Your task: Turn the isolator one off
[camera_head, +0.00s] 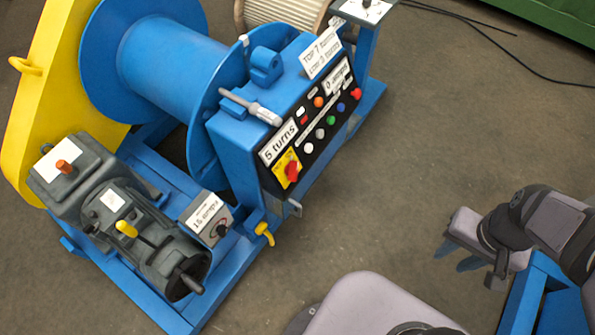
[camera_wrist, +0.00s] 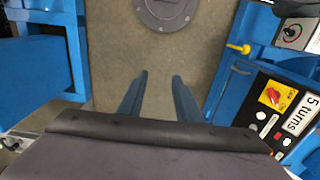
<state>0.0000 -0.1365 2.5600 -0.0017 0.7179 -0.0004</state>
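A red rotary switch knob (camera_head: 292,171) on a yellow plate sits at the lower end of the black control panel (camera_head: 312,117), beside a "5 turns" label. I take it to be the isolator; its exact position marking is too small to read. The knob also shows in the wrist view (camera_wrist: 272,96), at the right. My gripper (camera_head: 458,258) is at the right of the head view, well apart from the panel, over the floor. In the wrist view its two fingers (camera_wrist: 158,92) are spread with nothing between them.
The panel also has several coloured buttons. A small box (camera_head: 207,217) with a black knob and a yellow lever (camera_head: 264,233) stand near the switch. A grey motor (camera_head: 140,225) and blue drum (camera_head: 165,60) lie beyond. Bare floor (camera_head: 350,215) separates gripper and machine.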

